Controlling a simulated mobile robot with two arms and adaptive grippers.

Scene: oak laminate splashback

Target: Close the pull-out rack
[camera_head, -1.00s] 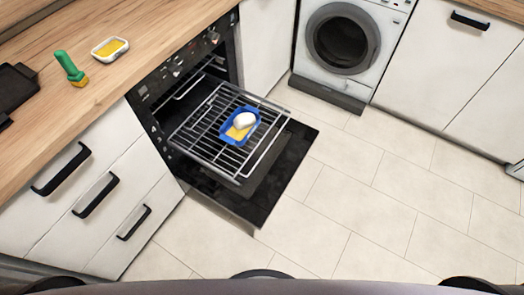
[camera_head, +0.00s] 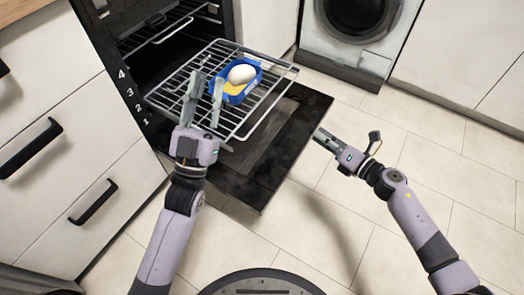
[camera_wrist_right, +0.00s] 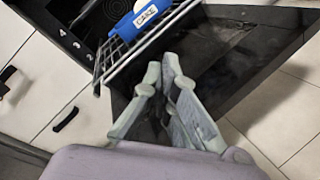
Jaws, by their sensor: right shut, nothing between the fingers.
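The wire pull-out rack (camera_head: 268,98) extends out of the oven above the lowered door. A blue tray (camera_head: 229,98) sits on it, holding a white rounded item (camera_head: 242,74) and something yellow. My left gripper (camera_head: 206,82) is open, its fingers overlapping the rack's near left part in the head view; contact cannot be told. My right gripper (camera_head: 318,135) is shut and empty, apart from the rack, by the door's right edge. In the right wrist view, the right gripper (camera_wrist_right: 164,68) points towards the rack (camera_wrist_right: 125,62) and the labelled blue tray (camera_wrist_right: 140,18).
The dark oven door (camera_head: 290,130) lies open below the rack. White drawers (camera_head: 70,165) with black handles stand at the left. A washing machine (camera_head: 345,48) stands at the back. The tiled floor (camera_head: 450,150) at the right is clear.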

